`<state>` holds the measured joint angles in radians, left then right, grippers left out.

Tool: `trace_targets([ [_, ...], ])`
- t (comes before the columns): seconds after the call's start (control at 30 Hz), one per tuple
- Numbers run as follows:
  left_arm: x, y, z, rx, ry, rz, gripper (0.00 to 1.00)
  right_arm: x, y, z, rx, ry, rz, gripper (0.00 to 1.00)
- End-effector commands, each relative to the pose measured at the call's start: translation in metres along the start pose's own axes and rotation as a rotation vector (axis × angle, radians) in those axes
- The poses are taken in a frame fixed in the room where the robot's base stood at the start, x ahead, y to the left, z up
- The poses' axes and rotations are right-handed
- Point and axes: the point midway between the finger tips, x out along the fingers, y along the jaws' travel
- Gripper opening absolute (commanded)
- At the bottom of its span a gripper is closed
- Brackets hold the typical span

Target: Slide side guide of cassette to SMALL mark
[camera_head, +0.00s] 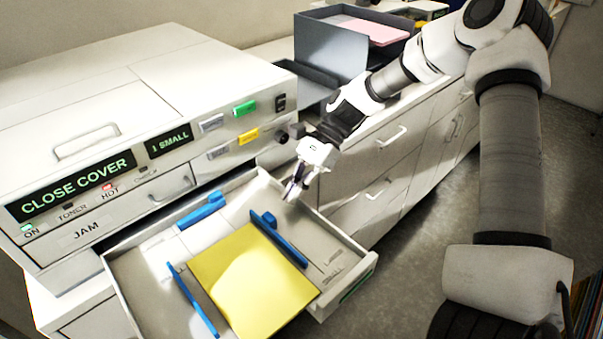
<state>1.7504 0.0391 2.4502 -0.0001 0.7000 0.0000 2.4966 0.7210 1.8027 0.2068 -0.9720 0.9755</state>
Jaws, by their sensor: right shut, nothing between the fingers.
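The cassette (117,275) is pulled out of the printer as an open tray. A yellow sheet stack (252,284) lies in it. A blue side guide (281,240) with a raised tab at its far end stands along the stack's right edge. Another blue guide (192,300) stands along the left edge, and a blue end guide (201,212) is at the back. LARGE and SMALL marks (334,272) show on the tray floor to the right of the right guide. My right gripper (292,193) is shut and empty above the tray's back right, apart from the side guide's tab. My left gripper is out of view.
The printer (170,90) stands behind, its panels reading CLOSE COVER and 1 SMALL. A grey tray with pink paper (372,31) sits at the back. White drawers (375,160) stand right of the cassette. The floor between them and my arm is clear.

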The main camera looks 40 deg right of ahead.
Motion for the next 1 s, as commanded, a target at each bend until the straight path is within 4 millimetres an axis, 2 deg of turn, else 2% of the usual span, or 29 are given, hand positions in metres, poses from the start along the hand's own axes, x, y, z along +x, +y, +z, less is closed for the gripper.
trace_targets([
  [0.1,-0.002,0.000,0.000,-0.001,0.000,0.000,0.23,0.019,0.001,0.000,0.000,0.002,0.004,0.00],
  [0.23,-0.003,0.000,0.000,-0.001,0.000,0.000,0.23,0.031,0.001,0.000,0.000,0.002,0.002,0.00],
  [0.57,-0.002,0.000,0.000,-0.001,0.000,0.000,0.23,0.033,0.000,0.000,-0.001,0.002,0.001,0.00],
  [0.77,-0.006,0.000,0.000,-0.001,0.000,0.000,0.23,0.045,0.001,0.012,-0.002,0.003,0.003,0.00],
  [1.0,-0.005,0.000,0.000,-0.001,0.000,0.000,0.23,0.046,0.001,0.012,-0.001,0.001,0.002,0.00],
])
